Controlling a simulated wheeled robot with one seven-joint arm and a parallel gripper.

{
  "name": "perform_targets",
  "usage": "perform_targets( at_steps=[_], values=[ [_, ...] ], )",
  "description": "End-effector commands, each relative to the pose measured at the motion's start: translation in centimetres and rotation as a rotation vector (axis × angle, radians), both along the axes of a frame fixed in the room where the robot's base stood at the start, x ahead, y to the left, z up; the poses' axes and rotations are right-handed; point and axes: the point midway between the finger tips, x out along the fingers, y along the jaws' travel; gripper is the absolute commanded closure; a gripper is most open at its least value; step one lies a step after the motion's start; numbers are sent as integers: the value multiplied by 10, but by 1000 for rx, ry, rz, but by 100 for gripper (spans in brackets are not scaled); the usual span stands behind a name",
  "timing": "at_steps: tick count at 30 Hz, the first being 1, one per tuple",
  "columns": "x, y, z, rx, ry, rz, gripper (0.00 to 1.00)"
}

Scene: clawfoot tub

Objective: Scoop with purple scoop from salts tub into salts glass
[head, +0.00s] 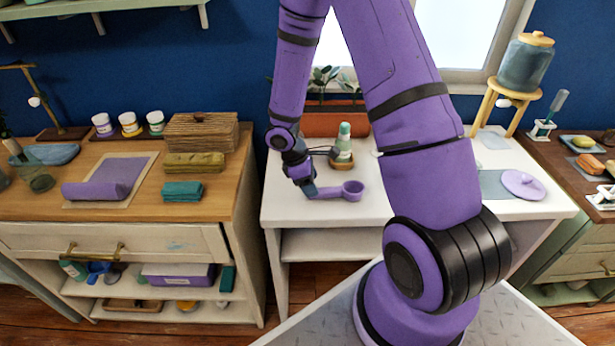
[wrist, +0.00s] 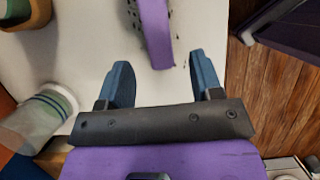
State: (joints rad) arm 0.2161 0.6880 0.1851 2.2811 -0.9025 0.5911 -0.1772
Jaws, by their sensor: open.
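The purple scoop (head: 353,188) lies on the white table, with its round cup to the right of my gripper (head: 311,191) in the head view. In the wrist view my gripper (wrist: 160,64) is open, its two blue fingers apart. The purple handle (wrist: 154,30) runs down from the top edge, its near end between the fingertips with gaps on both sides. A round purple lid (head: 523,184) lies at the table's right. I cannot make out the salts tub or salts glass; my arm covers part of the table.
A green-and-white bottle (head: 344,143) stands on a wooden holder behind the scoop. A planter (head: 330,118) is at the back. A wooden cabinet (head: 225,200) with towels and jars stands left. The white table (head: 285,215) is clear at its front left.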

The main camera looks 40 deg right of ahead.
Motion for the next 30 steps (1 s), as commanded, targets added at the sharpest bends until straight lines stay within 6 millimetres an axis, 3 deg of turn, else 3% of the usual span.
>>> perform_targets(
  at_steps=[15,30],
  values=[
    [-7,-10,-29,0,2,1,40],
    [-8,-12,-34,0,0,0,43]
  ],
)
